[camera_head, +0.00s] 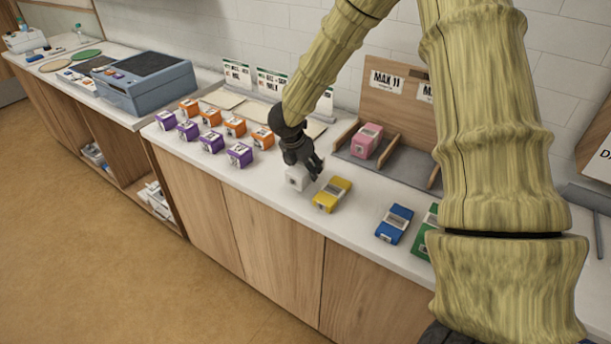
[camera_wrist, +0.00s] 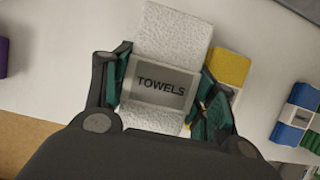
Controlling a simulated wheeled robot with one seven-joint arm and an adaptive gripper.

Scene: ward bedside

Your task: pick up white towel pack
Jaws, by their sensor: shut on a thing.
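The white towel pack (camera_wrist: 172,38) has a textured surface and a grey label reading TOWELS. My gripper (camera_wrist: 163,92) has a finger on each side of the pack and is shut on it in the wrist view. In the head view the white pack (camera_head: 297,178) is at the fingertips of my gripper (camera_head: 304,165), at the counter's front half. My gripper hides part of the pack there. I cannot tell whether the pack touches the counter.
A yellow pack (camera_head: 332,194) lies close to the right of the towel pack. A blue pack (camera_head: 394,223) and a green pack (camera_head: 426,238) lie farther right. Orange and purple packs (camera_head: 239,154) stand left. A wooden divider stand holds a pink pack (camera_head: 367,140) behind.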

